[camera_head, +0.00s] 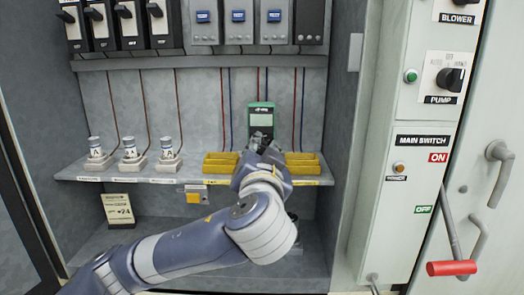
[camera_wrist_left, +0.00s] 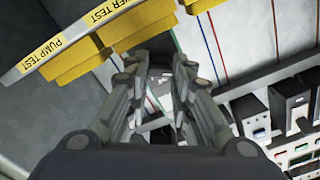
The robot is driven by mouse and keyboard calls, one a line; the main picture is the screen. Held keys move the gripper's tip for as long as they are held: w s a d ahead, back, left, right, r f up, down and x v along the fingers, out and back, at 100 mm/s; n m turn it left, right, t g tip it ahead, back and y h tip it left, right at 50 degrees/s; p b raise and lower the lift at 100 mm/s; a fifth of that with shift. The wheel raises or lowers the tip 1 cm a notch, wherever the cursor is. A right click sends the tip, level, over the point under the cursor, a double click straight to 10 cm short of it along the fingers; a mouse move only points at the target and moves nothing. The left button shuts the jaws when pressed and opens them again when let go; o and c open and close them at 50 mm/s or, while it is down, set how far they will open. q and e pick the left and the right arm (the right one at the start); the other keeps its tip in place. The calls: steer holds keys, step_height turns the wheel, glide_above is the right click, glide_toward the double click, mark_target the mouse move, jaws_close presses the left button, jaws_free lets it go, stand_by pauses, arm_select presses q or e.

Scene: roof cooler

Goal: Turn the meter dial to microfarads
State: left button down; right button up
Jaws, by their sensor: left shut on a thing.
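The green meter (camera_head: 261,112) stands upright on the shelf against the back wall, with its display at the top. My left gripper (camera_head: 261,140) is at the meter's front and covers its lower part. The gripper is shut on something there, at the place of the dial. The dial and its pointer are hidden behind the fingers, so I cannot tell its setting. In the left wrist view the two fingers (camera_wrist_left: 160,76) reach forward with a narrow gap between them, and the meter cannot be made out clearly. My right gripper is not in view.
Yellow trays (camera_head: 219,168) stand on the shelf either side of my wrist; in the left wrist view (camera_wrist_left: 135,25) they are close to the fingers. Several capacitors (camera_head: 130,148) stand at the left. Wires hang behind. The switch panel (camera_head: 391,200) with a red-handled lever (camera_head: 452,268) is at the right.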

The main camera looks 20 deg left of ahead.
arm_select(q)
steer(key=shift+m, duration=0.4)
steer(key=m+p, duration=0.3)
steer(key=m, duration=0.1)
steer(key=shift+d+r+m, duration=0.1)
steer(key=shift+m, duration=0.2)
steer(key=m+p, duration=0.3)
steer(key=m, duration=0.1)
steer(key=m+p, duration=1.2)
steer(key=p, duration=0.1)
steer(key=shift+f, duration=0.2)
steer(key=shift+f+m+p, duration=0.1)
steer(key=shift+m+p, duration=0.8)
steer(key=shift+p, duration=0.25)
steer(key=shift+f+m+p, duration=0.15)
steer(key=shift+m+p, duration=0.35)
steer(key=c, duration=1.4)
jaws_free()
